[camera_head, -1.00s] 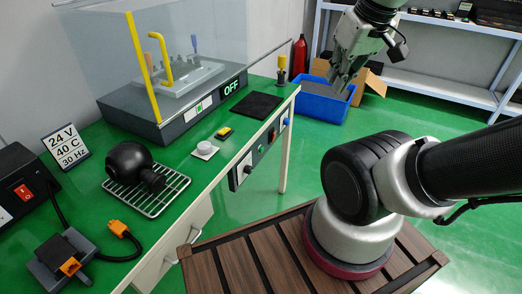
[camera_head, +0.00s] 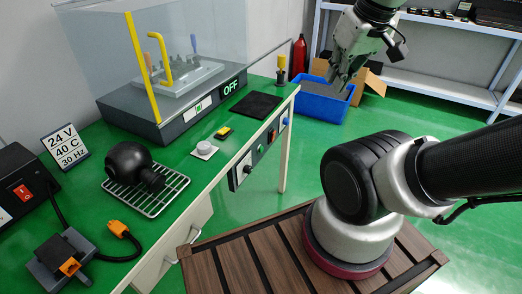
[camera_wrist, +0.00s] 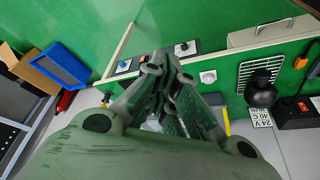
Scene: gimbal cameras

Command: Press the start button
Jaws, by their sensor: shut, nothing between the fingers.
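A control panel (camera_head: 259,150) on the bench's front edge carries a green button (camera_head: 261,148), a red one (camera_head: 271,135) and a black knob (camera_head: 248,169). No label reading start is legible. A white round button or dial (camera_head: 204,148) sits on a pale plate on the bench top; it also shows in the wrist view (camera_wrist: 208,76). The enclosed machine's display (camera_head: 231,86) reads OFF. My gripper (camera_head: 338,82) is shut and empty, in the air right of the bench and apart from the panel. In the wrist view its closed fingers (camera_wrist: 165,62) hide part of the panel.
The clear enclosure (camera_head: 190,60) stands at the bench's back. A black camera-like object (camera_head: 128,160) lies on a wire rack. A yellow-and-black block (camera_head: 224,132) and black mat (camera_head: 256,104) lie nearby. A blue bin (camera_head: 322,108) stands on the floor beyond the bench.

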